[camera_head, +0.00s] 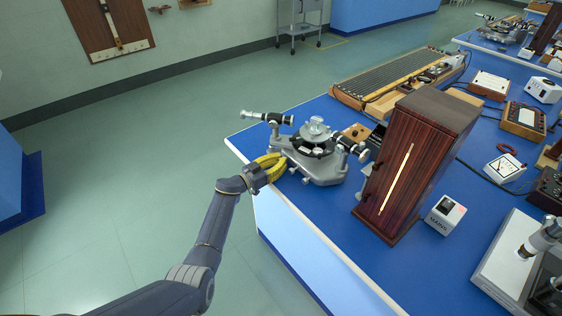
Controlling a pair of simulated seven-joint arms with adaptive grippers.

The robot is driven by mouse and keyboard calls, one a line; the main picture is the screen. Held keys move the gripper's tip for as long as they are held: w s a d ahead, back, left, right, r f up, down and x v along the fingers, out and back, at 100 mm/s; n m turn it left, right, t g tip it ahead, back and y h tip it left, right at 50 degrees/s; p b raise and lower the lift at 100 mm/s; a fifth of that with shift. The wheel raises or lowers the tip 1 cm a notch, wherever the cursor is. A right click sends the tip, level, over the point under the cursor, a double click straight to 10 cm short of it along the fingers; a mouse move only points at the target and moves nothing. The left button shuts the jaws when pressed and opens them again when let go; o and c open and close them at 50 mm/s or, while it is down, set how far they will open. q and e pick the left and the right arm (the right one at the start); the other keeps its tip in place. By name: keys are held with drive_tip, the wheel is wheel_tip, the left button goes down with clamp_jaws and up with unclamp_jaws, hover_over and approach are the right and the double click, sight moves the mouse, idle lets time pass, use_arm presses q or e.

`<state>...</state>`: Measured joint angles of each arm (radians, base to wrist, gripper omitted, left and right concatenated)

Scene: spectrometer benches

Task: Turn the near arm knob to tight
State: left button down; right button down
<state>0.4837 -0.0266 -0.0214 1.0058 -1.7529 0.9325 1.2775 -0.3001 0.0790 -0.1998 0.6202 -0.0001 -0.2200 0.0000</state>
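A grey spectrometer (325,170) with a round central table (316,128) stands at the near left corner of the blue bench. One black-and-silver tube (268,117) points left and another (350,147) points right. Small knobs sit low on its near side, too small to tell which is the arm knob or how it is set. My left gripper (279,167), with yellow fingers, is at the bench edge, close against the spectrometer's left side. I cannot tell whether it touches a knob or how far its fingers are apart. My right gripper is out of view.
A tall dark wooden cabinet (425,150) stands right of the spectrometer, with a white box (445,214) beside it. A long ribbed wooden apparatus (390,78) lies behind. Several meters and boxes fill the bench's right side. The floor to the left is clear.

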use_arm(q)
drive_tip(key=shift+m, duration=1.4)
drive_tip(key=c, duration=1.5)
unclamp_jaws()
drive_tip(key=shift+c, duration=0.2)
drive_tip(key=shift+a, duration=0.1)
drive_tip(key=v, duration=1.2)
drive_tip(key=shift+o, duration=0.3)
drive_tip(key=shift+s, duration=0.1)
